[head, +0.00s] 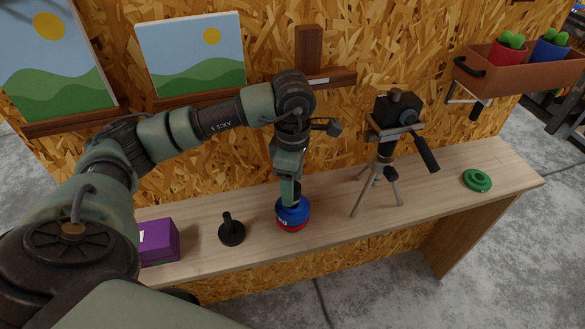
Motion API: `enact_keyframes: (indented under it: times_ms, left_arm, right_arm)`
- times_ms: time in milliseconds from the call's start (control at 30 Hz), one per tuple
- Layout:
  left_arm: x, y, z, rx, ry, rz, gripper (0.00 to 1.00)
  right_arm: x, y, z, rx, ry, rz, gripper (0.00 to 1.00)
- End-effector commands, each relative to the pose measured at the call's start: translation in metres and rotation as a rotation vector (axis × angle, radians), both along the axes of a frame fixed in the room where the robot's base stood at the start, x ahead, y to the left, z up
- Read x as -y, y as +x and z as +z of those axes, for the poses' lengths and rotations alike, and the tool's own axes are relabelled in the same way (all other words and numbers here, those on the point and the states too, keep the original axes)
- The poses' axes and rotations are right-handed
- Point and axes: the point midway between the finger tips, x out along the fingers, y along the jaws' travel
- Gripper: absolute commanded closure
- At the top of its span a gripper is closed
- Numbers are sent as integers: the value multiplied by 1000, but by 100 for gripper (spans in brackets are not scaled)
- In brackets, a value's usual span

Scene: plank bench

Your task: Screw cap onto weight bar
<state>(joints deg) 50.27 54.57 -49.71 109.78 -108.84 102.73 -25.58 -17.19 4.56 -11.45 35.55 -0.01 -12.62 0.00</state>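A black round base with a short upright post (231,231), which looks like the weight bar, stands on the plank bench. To its right is a blue disc-like piece (300,215) with a red band below it. My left gripper (292,200) points down onto the top of this blue piece. Its fingertips are partly hidden, so I cannot tell whether they grip it. A green round piece with a raised centre (477,180) lies flat near the bench's right end. I cannot tell for sure which piece is the cap. My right gripper is not in view.
A purple box (160,242) sits at the bench's left. A black camera on a tripod (385,150) stands between the blue and green pieces. Pictures and a brown planter box (520,70) with cacti are on the chipboard wall. The bench (430,195) is clear between tripod and green piece.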

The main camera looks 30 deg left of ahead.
Motion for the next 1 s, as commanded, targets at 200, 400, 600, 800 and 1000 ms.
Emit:
enact_keyframes:
  times_ms: [200, 400, 600, 800, 1000]
  left_arm:
    - [0, 0, -7, 1, 0, 0, 37]
    - [0, 0, -6, 1, -1, 0, 51]
    - [0, 0, -6, 1, -1, 0, 100]
    - [0, 0, -8, 3, -1, -41, 100]
    - [0, 1, -9, 3, -1, -145, 100]
  right_arm:
    - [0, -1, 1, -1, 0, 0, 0]
    - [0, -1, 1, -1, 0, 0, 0]
    - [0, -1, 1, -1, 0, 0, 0]
    - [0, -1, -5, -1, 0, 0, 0]
    - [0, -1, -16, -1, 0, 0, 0]
